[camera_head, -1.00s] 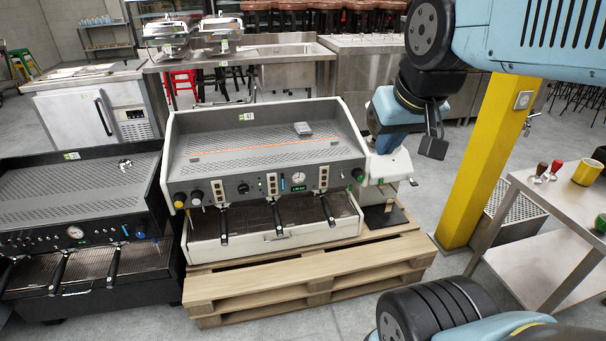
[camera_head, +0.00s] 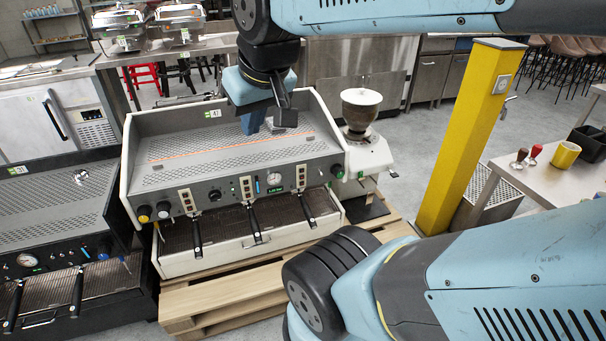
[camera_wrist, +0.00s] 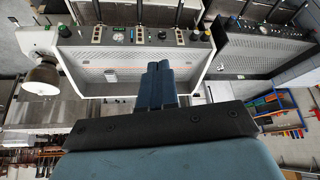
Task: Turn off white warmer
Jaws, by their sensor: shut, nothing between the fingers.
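The white espresso machine (camera_head: 235,243) stands on a wooden pallet, with a grey perforated top tray (camera_head: 225,158). Its front panel carries a yellow knob (camera_head: 144,217) and a white knob (camera_head: 163,210) at the left, a black knob (camera_head: 215,194) and a green knob (camera_head: 337,170) at the right. No part is labelled as a warmer. My gripper (camera_head: 253,123) is above the rear of the tray; its blue fingers are shut and empty. In the wrist view the fingers (camera_wrist: 157,82) point toward the machine (camera_wrist: 130,62), which appears upside down. Contact cannot be told.
A black espresso machine (camera_head: 60,215) stands close on the left. A grinder with a hopper (camera_head: 361,110) stands at the right. A yellow post (camera_head: 465,150) and a steel table (camera_head: 525,180) stand farther right. Steel counters are behind. The wooden pallet (camera_head: 225,300) juts out in front.

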